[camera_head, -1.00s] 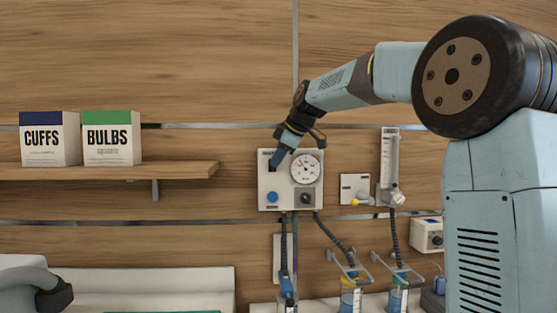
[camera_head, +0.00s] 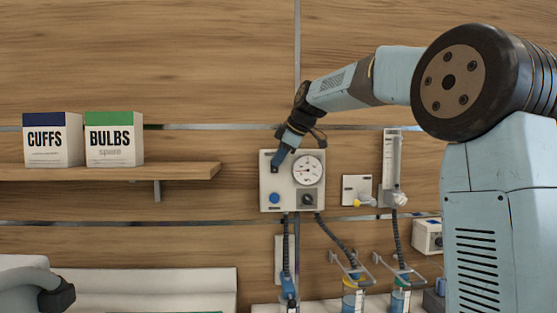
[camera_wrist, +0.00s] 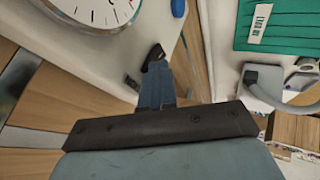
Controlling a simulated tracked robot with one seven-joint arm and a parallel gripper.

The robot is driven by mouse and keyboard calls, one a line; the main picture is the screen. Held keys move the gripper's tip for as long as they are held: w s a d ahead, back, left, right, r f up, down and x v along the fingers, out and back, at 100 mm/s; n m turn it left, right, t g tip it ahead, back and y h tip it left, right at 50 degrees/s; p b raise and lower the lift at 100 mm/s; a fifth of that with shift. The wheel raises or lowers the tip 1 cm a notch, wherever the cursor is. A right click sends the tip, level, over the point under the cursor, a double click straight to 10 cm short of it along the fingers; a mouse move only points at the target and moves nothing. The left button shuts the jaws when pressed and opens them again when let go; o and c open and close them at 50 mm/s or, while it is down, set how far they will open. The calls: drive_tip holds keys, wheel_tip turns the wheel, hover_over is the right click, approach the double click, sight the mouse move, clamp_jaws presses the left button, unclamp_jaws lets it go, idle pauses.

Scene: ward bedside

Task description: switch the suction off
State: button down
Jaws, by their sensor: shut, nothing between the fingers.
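The white suction panel (camera_head: 265,182) is on the wood wall in the middle of the head view. It has a round gauge (camera_head: 308,170) at upper right, a blue knob (camera_head: 274,198) at lower left and a black knob (camera_head: 307,200) at lower right. My gripper (camera_head: 275,167) is shut and empty, its tips over the panel's upper left; whether they touch it I cannot tell. In the wrist view, my gripper (camera_wrist: 156,62) reaches over the panel's white face, beside a small dark part (camera_wrist: 132,82), perhaps a switch. The gauge (camera_wrist: 95,8) and blue knob (camera_wrist: 178,7) are partly cut off.
A shelf (camera_head: 110,172) with CUFFS (camera_head: 52,140) and BULBS (camera_head: 114,139) boxes is to the left. A flowmeter (camera_head: 390,165) is to the panel's right. Hoses and jars (camera_head: 353,300) hang below. The wall above the shelf is clear.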

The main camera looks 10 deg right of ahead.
drive_tip(key=shift+r, duration=0.75)
drive_tip(key=s+v, duration=0.1)
drive_tip(key=v, duration=1.1)
drive_tip(key=shift+a, duration=0.4)
drive_tip(key=shift+f, duration=0.1)
drive_tip(key=s+d+f+m+h, duration=0.1)
drive_tip(key=s+d+f+m, duration=0.2)
drive_tip(key=s+f, duration=0.7)
drive_tip(key=s+d+f+m+h, duration=0.2)
drive_tip(key=s+d+f+m, duration=0.2)
drive_tip(key=s+f+m, duration=0.4)
drive_tip(key=s+d+f+m+h, duration=0.2)
drive_tip(key=s+d+f+m, duration=0.2)
drive_tip(key=s+f, duration=0.9)
drive_tip(key=s+m, duration=0.1)
drive_tip(key=s, duration=0.2)
drive_tip(key=shift+s+d+m, duration=0.2)
drive_tip(key=shift+s+m, duration=0.15)
drive_tip(key=shift+m, duration=0.05)
